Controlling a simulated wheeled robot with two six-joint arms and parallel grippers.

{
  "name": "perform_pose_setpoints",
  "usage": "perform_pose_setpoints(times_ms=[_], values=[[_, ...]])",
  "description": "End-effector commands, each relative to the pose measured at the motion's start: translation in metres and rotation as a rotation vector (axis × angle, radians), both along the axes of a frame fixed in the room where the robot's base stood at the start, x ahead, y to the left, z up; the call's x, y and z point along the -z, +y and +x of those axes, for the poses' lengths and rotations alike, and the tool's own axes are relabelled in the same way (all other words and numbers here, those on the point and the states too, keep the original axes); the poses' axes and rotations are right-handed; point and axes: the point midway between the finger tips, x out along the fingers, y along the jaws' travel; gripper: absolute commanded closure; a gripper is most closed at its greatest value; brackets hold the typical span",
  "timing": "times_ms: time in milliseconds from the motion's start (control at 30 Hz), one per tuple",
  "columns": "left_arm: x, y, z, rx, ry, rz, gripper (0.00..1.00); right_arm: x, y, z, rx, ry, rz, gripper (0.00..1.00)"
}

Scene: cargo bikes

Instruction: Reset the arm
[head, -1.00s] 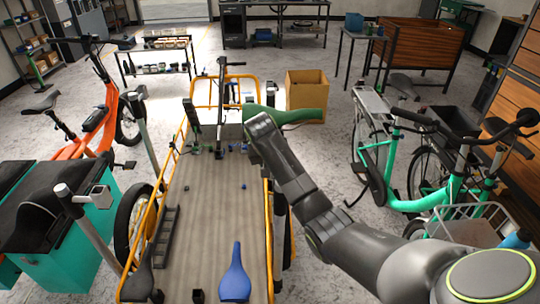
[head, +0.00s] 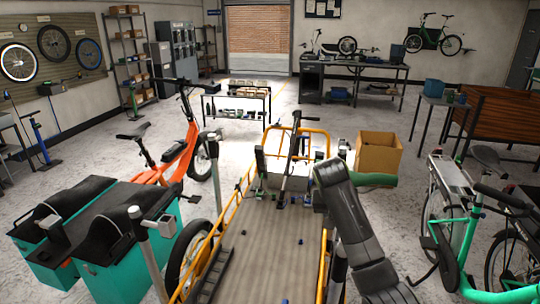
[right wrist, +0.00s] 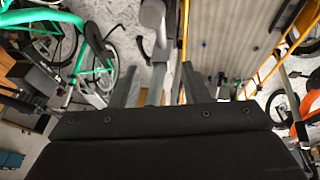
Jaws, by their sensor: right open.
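My right arm (head: 355,230) comes in from the lower right of the head view, its dark end over the right side of the cargo bike's flat deck (head: 265,245). Its fingers cannot be made out there. In the right wrist view my right gripper (right wrist: 160,82) has two grey fingers spread apart. It is empty, with a grey post (right wrist: 153,50) showing between the fingers; I cannot tell how far away the post is. My left gripper is not in view.
Yellow rails (head: 322,265) edge the deck. A cardboard box (head: 378,153) stands beyond the arm. A green bike (head: 460,235) is at right, an orange bike (head: 180,160) at left. Teal cases (head: 125,265) and grey stands (head: 152,250) are at lower left. Floor is clear behind the box.

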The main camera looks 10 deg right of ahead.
Motion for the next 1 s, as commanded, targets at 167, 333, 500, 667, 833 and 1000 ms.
perform_pose_setpoints(times_ms=[167,333,500,667,833,1000], values=[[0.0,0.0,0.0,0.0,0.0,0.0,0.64,0.034,-0.003,-0.022,-0.032,0.014,0.006,0.59],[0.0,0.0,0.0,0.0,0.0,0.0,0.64,0.091,-0.007,-0.072,-0.097,0.03,0.02,0.59],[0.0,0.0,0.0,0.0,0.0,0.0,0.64,0.136,-0.01,-0.133,-0.161,0.039,0.035,0.59],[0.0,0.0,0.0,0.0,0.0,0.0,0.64,0.165,-0.011,-0.196,-0.214,0.046,0.05,0.59],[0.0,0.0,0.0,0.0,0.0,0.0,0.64,0.182,-0.01,-0.266,-0.262,0.05,0.062,0.59],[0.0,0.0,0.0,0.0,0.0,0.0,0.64,0.183,-0.007,-0.328,-0.301,0.05,0.069,0.59]])
